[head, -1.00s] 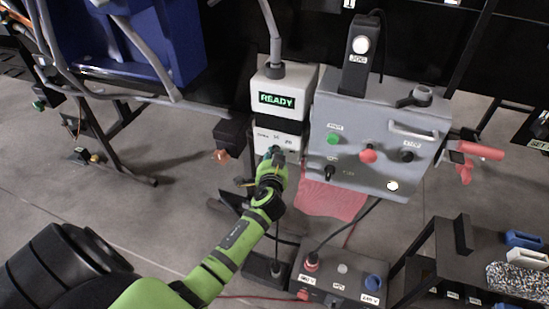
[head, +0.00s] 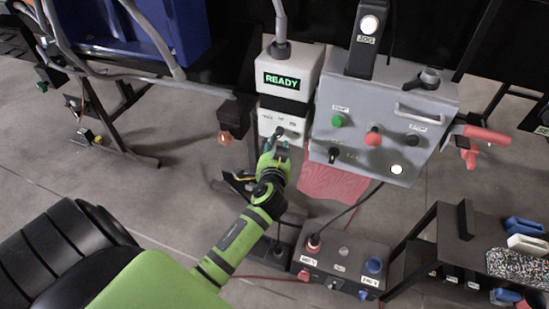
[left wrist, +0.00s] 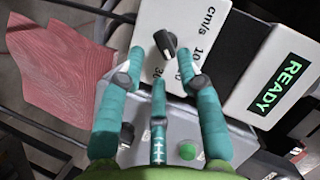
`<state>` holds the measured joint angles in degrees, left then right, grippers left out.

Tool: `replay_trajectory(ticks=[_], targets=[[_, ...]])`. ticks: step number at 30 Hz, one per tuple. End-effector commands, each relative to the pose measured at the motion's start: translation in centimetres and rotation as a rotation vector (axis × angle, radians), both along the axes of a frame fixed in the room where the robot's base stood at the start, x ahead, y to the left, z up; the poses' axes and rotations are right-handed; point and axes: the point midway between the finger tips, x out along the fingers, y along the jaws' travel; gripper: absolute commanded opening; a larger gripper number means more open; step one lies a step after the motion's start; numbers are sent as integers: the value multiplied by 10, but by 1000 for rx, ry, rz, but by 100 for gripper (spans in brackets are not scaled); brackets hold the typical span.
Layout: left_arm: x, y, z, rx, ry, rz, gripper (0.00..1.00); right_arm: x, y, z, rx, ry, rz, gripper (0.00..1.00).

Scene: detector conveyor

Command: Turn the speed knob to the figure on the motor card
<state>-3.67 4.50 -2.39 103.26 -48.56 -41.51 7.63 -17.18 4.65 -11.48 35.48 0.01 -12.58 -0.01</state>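The speed knob (left wrist: 165,44) is a small black knob on a white panel (left wrist: 183,17) marked "cm/s", with figures including 10 and 30, in the left wrist view. A pale mark shows on it, but its exact setting is hard to read. In the head view the panel (head: 268,122) sits below a green READY display (head: 282,81). My left gripper (head: 280,138) is at the panel's lower part. In the left wrist view its teal fingers (left wrist: 162,62) are spread, with tips close around the knob; contact cannot be told. I cannot make out a motor card. My right gripper is out of view.
A grey control box (head: 385,115) with green, red and black controls stands just right of the panel. A copper-tipped black part (head: 226,137) is to the left. A red cloth (head: 335,185) hangs below the box. A dark socket box (head: 340,268) lies lower down.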

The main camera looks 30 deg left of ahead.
Motion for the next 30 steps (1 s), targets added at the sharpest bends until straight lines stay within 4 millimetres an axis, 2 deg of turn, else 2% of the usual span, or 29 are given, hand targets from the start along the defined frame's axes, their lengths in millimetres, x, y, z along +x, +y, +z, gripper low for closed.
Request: replay_trajectory(ticks=[1,6,11,30], targets=[[-11,-6,3,-3,1,0,35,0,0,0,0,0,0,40],[-38,-21,11,-1,2,3,35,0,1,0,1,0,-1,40],[-53,-29,16,0,2,2,35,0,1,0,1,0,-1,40],[-58,-32,18,0,3,2,35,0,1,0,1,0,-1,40]])
